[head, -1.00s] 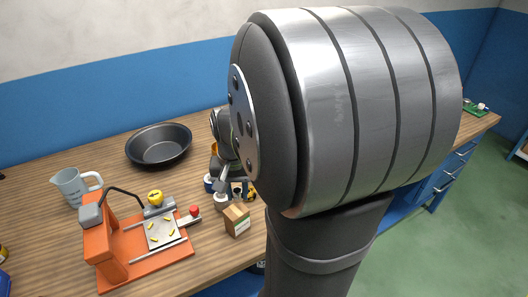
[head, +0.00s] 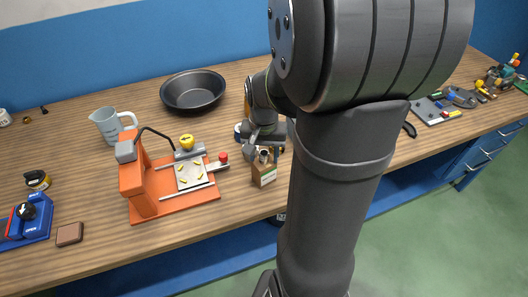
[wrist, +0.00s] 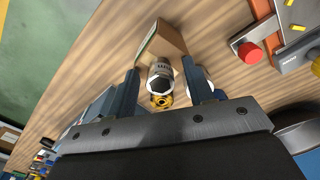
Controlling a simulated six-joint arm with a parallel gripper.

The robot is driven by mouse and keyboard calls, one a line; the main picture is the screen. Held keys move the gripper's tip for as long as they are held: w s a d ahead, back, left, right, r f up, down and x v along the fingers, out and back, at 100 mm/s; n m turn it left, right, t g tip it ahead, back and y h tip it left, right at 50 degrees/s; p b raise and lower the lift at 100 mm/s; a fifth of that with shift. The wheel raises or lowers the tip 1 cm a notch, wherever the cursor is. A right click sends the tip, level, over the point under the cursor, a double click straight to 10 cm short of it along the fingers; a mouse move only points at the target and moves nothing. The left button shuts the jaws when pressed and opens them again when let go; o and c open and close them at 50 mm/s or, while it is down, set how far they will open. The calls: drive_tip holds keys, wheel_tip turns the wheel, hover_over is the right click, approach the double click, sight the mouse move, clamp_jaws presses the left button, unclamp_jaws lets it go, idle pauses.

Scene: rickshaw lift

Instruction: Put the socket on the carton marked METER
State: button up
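The carton (head: 264,173) is a small brown box with a green-and-white label, on the bench beside the orange fixture; its lettering is too small to read. It also shows in the wrist view (wrist: 165,42). The socket (wrist: 160,76), a silver ribbed cylinder with a dark hollow end, is between my fingers in the wrist view. In the head view the socket (head: 263,156) appears upright at the carton's top; their exact contact is unclear. My gripper (head: 266,150) is above the carton. Its fingers (wrist: 161,72) are apart, with gaps on both sides of the socket.
The orange fixture (head: 145,186) with a red knob (head: 223,157) stands close left of the carton. A yellow item (wrist: 161,101) is near the socket. A black pan (head: 193,91) and a measuring jug (head: 108,124) are behind. Tools (head: 450,103) lie far right.

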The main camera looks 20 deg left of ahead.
sight(264, 153)
wheel_tip(264, 153, up, 12)
drive_tip(key=shift+r, duration=0.15)
idle(0.6)
wheel_tip(264, 153, down, 12)
drive_tip(key=shift+f, duration=0.1)
drive_tip(key=shift+w+r, duration=0.1)
drive_tip(key=shift+r, duration=1.7)
